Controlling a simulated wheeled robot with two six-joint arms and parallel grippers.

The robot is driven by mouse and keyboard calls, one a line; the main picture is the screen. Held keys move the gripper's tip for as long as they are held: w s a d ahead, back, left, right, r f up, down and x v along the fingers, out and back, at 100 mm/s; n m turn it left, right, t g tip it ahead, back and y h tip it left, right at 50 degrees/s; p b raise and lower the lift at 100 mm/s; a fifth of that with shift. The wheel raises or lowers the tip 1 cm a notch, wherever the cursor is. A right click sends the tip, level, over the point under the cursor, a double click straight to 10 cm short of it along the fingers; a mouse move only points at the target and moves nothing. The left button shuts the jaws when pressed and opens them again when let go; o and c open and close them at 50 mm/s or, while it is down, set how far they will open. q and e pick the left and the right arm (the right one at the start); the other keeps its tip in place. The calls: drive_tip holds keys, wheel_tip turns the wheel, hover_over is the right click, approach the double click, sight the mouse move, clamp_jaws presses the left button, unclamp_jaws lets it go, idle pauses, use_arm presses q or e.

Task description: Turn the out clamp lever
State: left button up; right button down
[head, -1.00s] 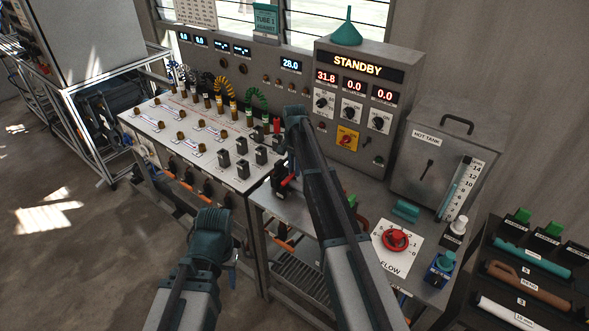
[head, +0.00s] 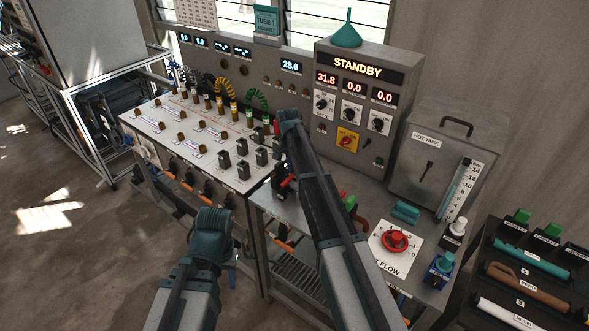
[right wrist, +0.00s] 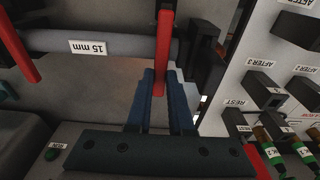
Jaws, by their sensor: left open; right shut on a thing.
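In the right wrist view a red clamp lever (right wrist: 163,45) stands between the two dark blue fingers of my right gripper (right wrist: 160,82), which is shut on it. A second red lever (right wrist: 18,47) is apart at the left of that view. A grey tube marked "15 mm" (right wrist: 125,47) lies between them. No label on either lever is readable. In the head view, a red lever (head: 287,181) shows just left of my right arm, whose fingers are hidden there. My left gripper (head: 212,222) is open and low in front of the bench, away from the levers.
A board with black blocks and coloured plugs (head: 185,140) stands left of the clamp. The STANDBY panel (head: 355,100) and hot tank (head: 440,160) are behind and right. A red flow knob (head: 395,240) is at the right. Floor at left (head: 60,270) is clear.

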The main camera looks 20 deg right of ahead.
sight(293, 175)
drive_tip(key=shift+s+a+r+t+h, duration=0.45)
drive_tip(key=shift+s+t+h, duration=0.05)
drive_tip(key=shift+s+h, duration=0.1)
drive_tip(key=shift+s+a+r+t+h, duration=0.1)
drive_tip(key=shift+a+r+t+h, duration=0.1)
drive_tip(key=shift+a+t+h, duration=0.15)
drive_tip(key=shift+s+a+r+t+h+b, duration=0.2)
drive_tip(key=shift+s+a+t+h+b, duration=0.1)
drive_tip(key=shift+t+h+b, duration=0.25)
drive_tip(key=shift+s+a+r+t+h+b, duration=0.2)
drive_tip(key=shift+a+t+h+b, duration=0.1)
drive_tip(key=shift+h, duration=0.3)
drive_tip(key=s+a+t+h+b, duration=0.4)
drive_tip(key=h+b, duration=0.3)
drive_tip(key=b, duration=0.7)
drive_tip(key=shift+a+r+t, duration=0.2)
drive_tip(key=shift+a+t, duration=0.35)
drive_tip(key=shift+t, duration=0.35)
drive_tip(key=c, duration=0.8)
unclamp_jaws()
drive_tip(key=shift+w, duration=0.1)
